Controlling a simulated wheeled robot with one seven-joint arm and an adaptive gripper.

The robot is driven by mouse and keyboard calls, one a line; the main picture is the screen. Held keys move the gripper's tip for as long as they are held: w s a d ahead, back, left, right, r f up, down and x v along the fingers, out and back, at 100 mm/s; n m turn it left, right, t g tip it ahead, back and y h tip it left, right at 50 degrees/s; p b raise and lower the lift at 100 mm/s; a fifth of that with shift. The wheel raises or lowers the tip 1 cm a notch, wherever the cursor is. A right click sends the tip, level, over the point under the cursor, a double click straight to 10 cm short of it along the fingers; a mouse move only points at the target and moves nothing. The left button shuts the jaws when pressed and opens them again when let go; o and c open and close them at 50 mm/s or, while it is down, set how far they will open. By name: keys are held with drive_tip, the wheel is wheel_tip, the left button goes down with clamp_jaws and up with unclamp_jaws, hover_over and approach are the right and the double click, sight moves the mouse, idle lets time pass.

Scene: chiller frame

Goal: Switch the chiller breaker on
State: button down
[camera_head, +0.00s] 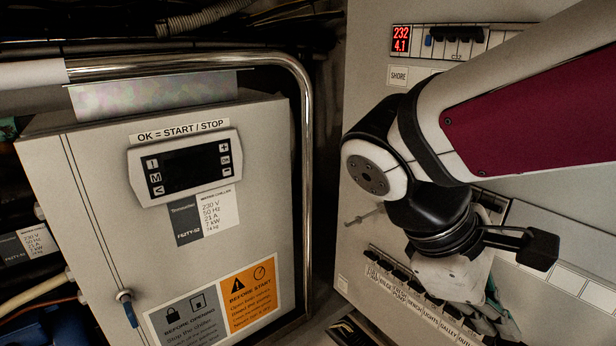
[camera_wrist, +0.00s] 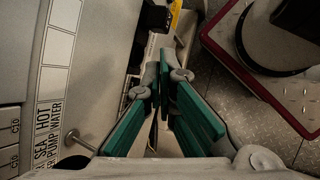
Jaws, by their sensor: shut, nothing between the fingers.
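The breaker panel (camera_head: 365,110) is the pale face on the right in the head view. A lower row of dark breakers (camera_head: 400,272) has labels beneath it, among them BENCH, LIGHTS and GALLEY. I cannot read a chiller label, so I cannot tell the chiller breaker or its position. My gripper (camera_head: 503,328) is in front of the lower right part of this row and hides some of it. In the wrist view my gripper (camera_wrist: 169,80) has its green-padded fingers shut and empty. Labels there (camera_wrist: 45,135) read SEA WATER PUMP and HOT WATER.
A grey chiller box (camera_head: 85,185) stands at left; its controller screen (camera_head: 188,170) is dark. A metal pipe (camera_head: 306,160) bends around its right side. A red display (camera_head: 401,40) reads 232 and 4.1. A metal pin (camera_head: 363,216) sticks out of the panel.

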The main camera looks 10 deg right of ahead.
drive_tip(key=w+a+r+n+t+h+p, duration=0.2)
drive_tip(key=w+a+n+t, duration=0.3)
drive_tip(key=w, duration=0.5)
drive_tip(key=w+a+r+n+t+h+p, duration=0.2)
drive_tip(key=w+a+n+t+h+p, duration=0.3)
drive_tip(key=w+a+n, duration=0.5)
drive_tip(key=shift+a+r+n, duration=0.2)
drive_tip(key=shift+a+n, duration=0.1)
drive_tip(key=shift+n, duration=0.3)
drive_tip(key=shift+w, duration=0.1)
drive_tip(key=b+x, duration=0.1)
drive_tip(key=x, duration=0.9)
